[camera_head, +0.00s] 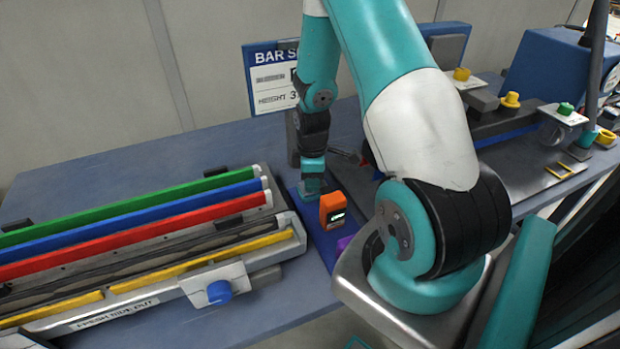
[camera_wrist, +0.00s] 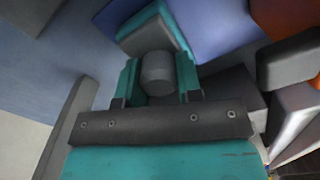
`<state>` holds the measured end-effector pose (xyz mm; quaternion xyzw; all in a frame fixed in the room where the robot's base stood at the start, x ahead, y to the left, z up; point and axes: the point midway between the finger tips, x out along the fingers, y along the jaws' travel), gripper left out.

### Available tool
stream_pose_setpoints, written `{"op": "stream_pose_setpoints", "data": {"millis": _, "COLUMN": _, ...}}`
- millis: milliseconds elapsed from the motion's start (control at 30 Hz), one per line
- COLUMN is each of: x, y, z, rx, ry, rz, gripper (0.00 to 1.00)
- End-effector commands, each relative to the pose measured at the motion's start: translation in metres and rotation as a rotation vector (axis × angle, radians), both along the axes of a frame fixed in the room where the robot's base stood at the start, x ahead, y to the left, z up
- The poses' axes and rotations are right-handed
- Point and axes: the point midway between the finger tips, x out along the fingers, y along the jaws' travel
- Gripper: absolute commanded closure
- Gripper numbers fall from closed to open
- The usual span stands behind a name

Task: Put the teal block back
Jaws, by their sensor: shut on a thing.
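My gripper (camera_head: 312,168) points down over the far end of a blue mat (camera_head: 322,250) in the head view. In the wrist view my gripper (camera_wrist: 158,82) has its two teal fingers shut on the grey round knob (camera_wrist: 157,70) of the teal block (camera_wrist: 148,27). The block looks tilted in that view and lies beside the blue mat's edge (camera_wrist: 215,28). In the head view the block (camera_head: 311,188) is small and partly hidden under the gripper; I cannot tell whether it touches the mat.
An orange device (camera_head: 332,212) stands on the mat close to the gripper, with a purple thing (camera_head: 344,243) nearer. A rack of coloured bars (camera_head: 150,225) lies left. A "BAR" sign (camera_head: 270,78) stands behind. Machinery (camera_head: 510,130) fills the right. Bare table (camera_head: 120,170) shows behind the rack.

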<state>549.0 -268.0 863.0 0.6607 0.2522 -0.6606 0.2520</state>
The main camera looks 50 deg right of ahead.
Motion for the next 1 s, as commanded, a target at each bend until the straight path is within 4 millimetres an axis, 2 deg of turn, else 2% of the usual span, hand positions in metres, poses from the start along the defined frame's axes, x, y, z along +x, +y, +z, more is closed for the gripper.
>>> {"op": "stream_pose_setpoints", "data": {"millis": 33, "x": 0.000, "y": 0.000, "z": 0.000, "rx": 0.000, "ry": 0.000, "rz": 0.000, "gripper": 0.60}}
{"op": "stream_pose_setpoints", "data": {"millis": 133, "x": 0.000, "y": 0.000, "z": 0.000, "rx": 0.000, "ry": 0.000, "rz": 0.000, "gripper": 0.37}}
{"op": "stream_pose_setpoints", "data": {"millis": 400, "x": 0.000, "y": 0.000, "z": 0.000, "rx": 0.000, "ry": 0.000, "rz": 0.000, "gripper": 0.37}}
{"op": "stream_pose_setpoints", "data": {"millis": 533, "x": 0.001, "y": 0.000, "z": 0.009, "rx": -0.001, "ry": -0.001, "rz": 0.000, "gripper": 0.37}}
{"op": "stream_pose_setpoints", "data": {"millis": 667, "x": 0.002, "y": -0.001, "z": 0.031, "rx": -0.003, "ry": -0.005, "rz": 0.000, "gripper": 0.37}}
{"op": "stream_pose_setpoints", "data": {"millis": 1000, "x": 0.002, "y": -0.001, "z": 0.119, "rx": -0.003, "ry": -0.007, "rz": 0.000, "gripper": 0.37}}
